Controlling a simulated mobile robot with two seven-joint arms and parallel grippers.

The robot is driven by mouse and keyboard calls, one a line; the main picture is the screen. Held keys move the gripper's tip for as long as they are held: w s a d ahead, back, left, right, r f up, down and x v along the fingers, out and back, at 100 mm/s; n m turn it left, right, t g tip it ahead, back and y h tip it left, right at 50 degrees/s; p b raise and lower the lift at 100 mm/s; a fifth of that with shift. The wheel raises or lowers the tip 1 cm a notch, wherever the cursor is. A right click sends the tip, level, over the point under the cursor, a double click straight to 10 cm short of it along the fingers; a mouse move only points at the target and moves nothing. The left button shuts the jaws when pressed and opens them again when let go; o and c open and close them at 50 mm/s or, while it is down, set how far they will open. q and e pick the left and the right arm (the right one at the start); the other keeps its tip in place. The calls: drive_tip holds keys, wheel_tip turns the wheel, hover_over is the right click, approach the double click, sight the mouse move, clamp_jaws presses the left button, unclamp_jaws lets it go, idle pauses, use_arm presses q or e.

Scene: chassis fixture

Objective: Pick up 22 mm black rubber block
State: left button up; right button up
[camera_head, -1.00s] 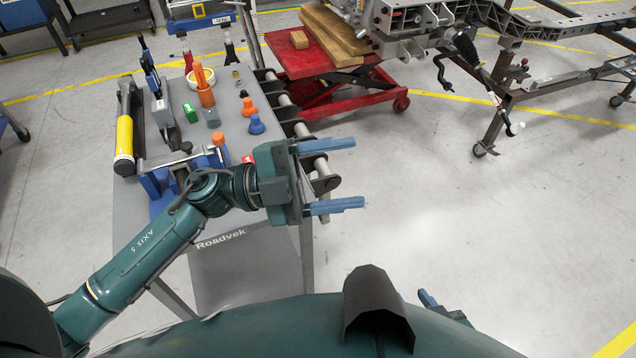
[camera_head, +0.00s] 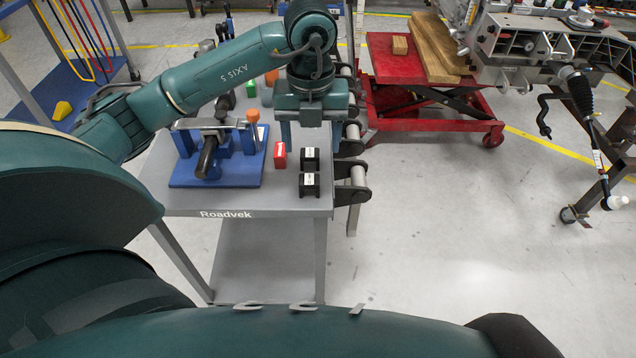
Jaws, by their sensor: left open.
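Two black blocks with white labels stand at the right front of the grey cart top. The rear black block (camera_head: 310,154) is just beyond the front black block (camera_head: 310,190). The labels are too small to read, so I cannot tell which one is 22 mm. My left gripper (camera_head: 311,138) points down over the cart, just behind the rear block. Its two fingers are spread and nothing shows between them. I cannot tell its exact height above the cart top. My right gripper is out of view.
A red block (camera_head: 280,158) stands left of the black blocks. A blue fixture (camera_head: 216,178) with a clamp is further left on the cart (camera_head: 240,203). Rollers (camera_head: 352,172) line the cart's right edge. A red lift table (camera_head: 400,62) stands behind right.

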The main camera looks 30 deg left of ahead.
use_arm(q)
hover_over(310, 179)
drive_tip(key=f, duration=0.6)
drive_tip(key=shift+s+d+f, duration=0.1)
drive_tip(key=shift+d, duration=0.15)
drive_tip(key=shift+a+f, duration=0.2)
drive_tip(key=shift+f, duration=1.15)
drive_tip(key=shift+a+f, duration=0.15)
drive_tip(key=shift+f, duration=1.15)
drive_tip(key=shift+c, duration=0.5)
drive_tip(key=c, duration=1)
drive_tip(key=shift+r, duration=0.1)
